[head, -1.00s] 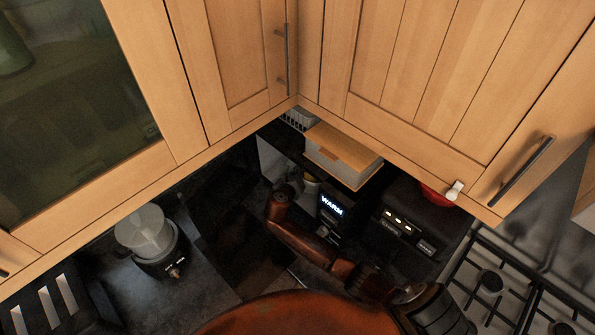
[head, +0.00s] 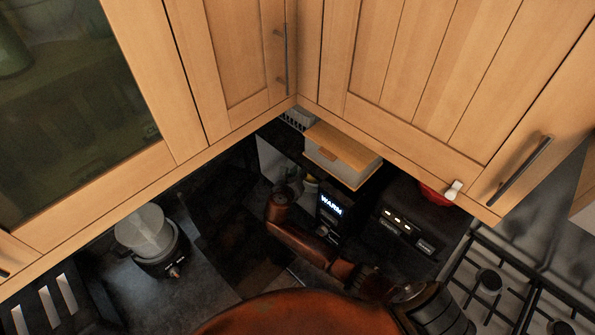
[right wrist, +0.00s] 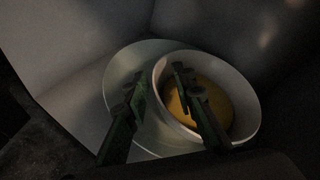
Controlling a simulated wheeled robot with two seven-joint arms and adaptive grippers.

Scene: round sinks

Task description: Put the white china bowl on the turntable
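In the right wrist view, the white china bowl (right wrist: 249,97) stands upright with something yellow inside. It sits on the right part of a pale round disc (right wrist: 122,67), which looks like the turntable, inside a grey-walled space. My right gripper (right wrist: 155,88) is open over the bowl's left rim. One finger is outside the bowl and the other is over its inside, with a visible gap between the outer finger and the bowl wall. In the head view my right arm reaches into the dark corner, and its fingers are hidden. My left gripper is not in view.
Wooden wall cupboards (head: 420,70) overhang the counter. A lit "WARM" display (head: 331,204) and a dark appliance (head: 408,230) stand close to my right arm. A gas hob (head: 490,283) is at right, and a small appliance with a clear top (head: 146,236) is at left.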

